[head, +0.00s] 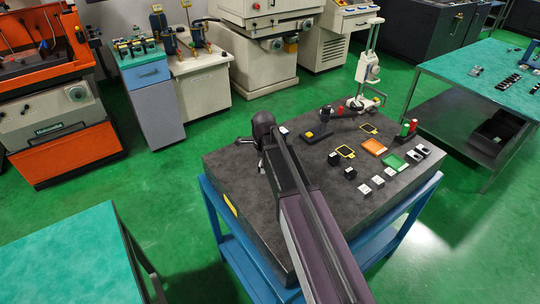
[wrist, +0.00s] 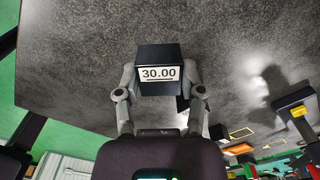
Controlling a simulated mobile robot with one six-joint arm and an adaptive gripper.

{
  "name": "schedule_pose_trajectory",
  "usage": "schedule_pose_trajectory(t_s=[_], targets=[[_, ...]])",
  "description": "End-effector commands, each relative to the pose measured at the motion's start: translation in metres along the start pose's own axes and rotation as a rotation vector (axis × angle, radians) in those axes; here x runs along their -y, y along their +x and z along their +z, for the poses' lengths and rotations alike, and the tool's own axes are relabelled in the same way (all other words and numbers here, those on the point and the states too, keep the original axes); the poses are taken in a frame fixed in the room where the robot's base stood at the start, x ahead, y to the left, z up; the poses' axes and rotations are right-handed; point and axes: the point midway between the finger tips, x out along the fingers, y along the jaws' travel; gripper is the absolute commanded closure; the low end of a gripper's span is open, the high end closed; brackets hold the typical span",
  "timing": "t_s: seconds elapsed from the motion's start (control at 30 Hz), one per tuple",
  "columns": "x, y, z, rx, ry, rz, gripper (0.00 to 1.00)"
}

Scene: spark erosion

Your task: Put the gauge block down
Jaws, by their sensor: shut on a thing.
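The gauge block in my grip is a dark block (wrist: 160,54) with a white label reading 30.00, seen in the wrist view. My gripper (wrist: 160,80) is shut on it, one finger against each side. In the head view my gripper (head: 254,155) is over the left part of the dark granite plate (head: 232,182); my own arm and gripper hide most of the block there. The plate's surface also shows behind the block in the wrist view (wrist: 75,60). I cannot tell whether the block touches the plate.
Two yellow outlined frames (head: 345,152) (head: 369,129), an orange tray (head: 374,146), a green tray (head: 394,161) and several small blocks (head: 378,181) occupy the plate's right half. A height gauge (head: 368,75) stands at the back. The plate's left and front areas look clear.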

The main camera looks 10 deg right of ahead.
Motion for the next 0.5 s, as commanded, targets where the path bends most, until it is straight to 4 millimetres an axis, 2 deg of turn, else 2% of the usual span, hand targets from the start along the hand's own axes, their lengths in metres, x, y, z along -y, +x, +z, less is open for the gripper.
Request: schedule_pose_trajectory(t_s=[0.23, 0.5], targets=[[0.006, 0.002, 0.017, 0.0, -0.002, 0.0, 1.0], [0.02, 0.007, 0.063, 0.0, -0.003, 0.0, 1.0]])
